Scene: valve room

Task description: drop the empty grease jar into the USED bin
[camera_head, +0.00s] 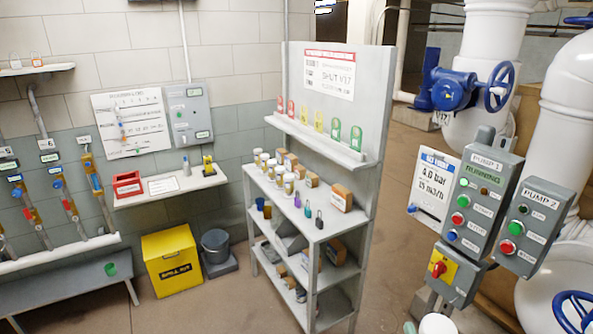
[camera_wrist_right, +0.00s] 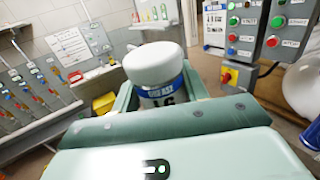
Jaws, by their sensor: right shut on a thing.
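A jar with a wide white lid and a blue-banded label (camera_wrist_right: 153,64) fills the middle of the right wrist view. My right gripper (camera_wrist_right: 160,92) is shut on it, with a pale green jaw on each side, and holds it lid up. In the head view only the white lid of the jar (camera_head: 437,324) shows at the bottom edge. A red open-topped bin (camera_head: 127,184) sits on the wall shelf at left; I cannot read its marking. No USED label is readable. My left gripper is not in view.
A yellow spill-kit box (camera_head: 172,261) and a grey bucket (camera_head: 215,243) stand on the floor. A grey rack (camera_head: 328,232) with several jars and small boxes stands mid-room. Pump control boxes (camera_head: 483,190) and white pipes are at right. Floor shows between rack and pumps.

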